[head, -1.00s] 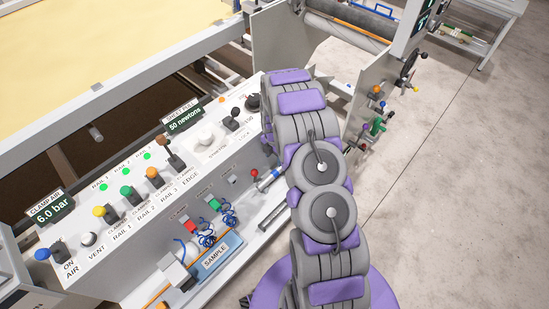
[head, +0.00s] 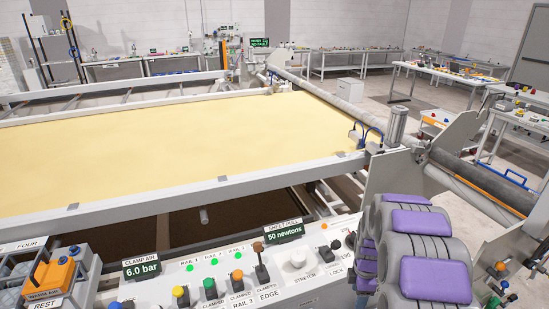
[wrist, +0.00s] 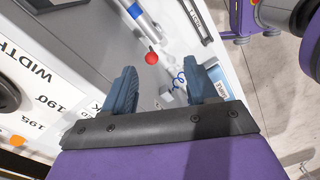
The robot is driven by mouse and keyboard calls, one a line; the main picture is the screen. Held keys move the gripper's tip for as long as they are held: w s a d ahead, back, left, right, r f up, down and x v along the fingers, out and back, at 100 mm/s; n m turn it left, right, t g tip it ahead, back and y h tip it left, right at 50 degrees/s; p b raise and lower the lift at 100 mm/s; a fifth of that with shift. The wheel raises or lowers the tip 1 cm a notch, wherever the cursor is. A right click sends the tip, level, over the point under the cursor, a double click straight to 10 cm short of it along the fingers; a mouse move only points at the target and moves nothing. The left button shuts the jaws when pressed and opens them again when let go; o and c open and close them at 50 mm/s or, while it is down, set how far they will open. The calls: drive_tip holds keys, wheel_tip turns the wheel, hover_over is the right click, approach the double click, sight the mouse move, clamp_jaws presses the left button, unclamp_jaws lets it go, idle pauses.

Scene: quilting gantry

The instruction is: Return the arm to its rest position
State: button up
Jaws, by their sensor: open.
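My gripper (wrist: 165,82) is open, with two dark blue fingers apart and nothing between them. In the wrist view it hangs over the side of the white control console (head: 215,283). A red ball knob (wrist: 152,58) on a rod and a blue coiled cord (wrist: 180,78) show beyond the fingers. In the head view my purple and grey arm stands at the lower right, beside the console's right end. Its gripper is out of sight there.
A white panel marked WIDTH (wrist: 35,70) lies close on the left in the wrist view. The large frame with yellow sheet (head: 190,140) is behind the console. A roller (head: 480,180) stands right of the arm. Open floor (head: 415,100) shows farther back.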

drive_tip(key=s+a+r+m, duration=0.4)
drive_tip(key=s+r, duration=0.4)
drive_tip(key=r, duration=0.1)
drive_tip(key=s+a+r+m, duration=0.4)
drive_tip(key=s+r+m, duration=0.1)
drive_tip(key=s+r, duration=0.3)
drive_tip(key=s+a+r+m, duration=0.2)
drive_tip(key=s+m, duration=0.2)
drive_tip(key=s, duration=0.6)
drive_tip(key=s+a+r+m+g, duration=0.1)
drive_tip(key=s+a+r+m, duration=0.1)
drive_tip(key=s, duration=0.7)
drive_tip(key=shift+s+r+m, duration=0.35)
drive_tip(key=shift+r+m, duration=0.4)
drive_tip(key=shift+m, duration=0.15)
drive_tip(key=shift+a, duration=0.1)
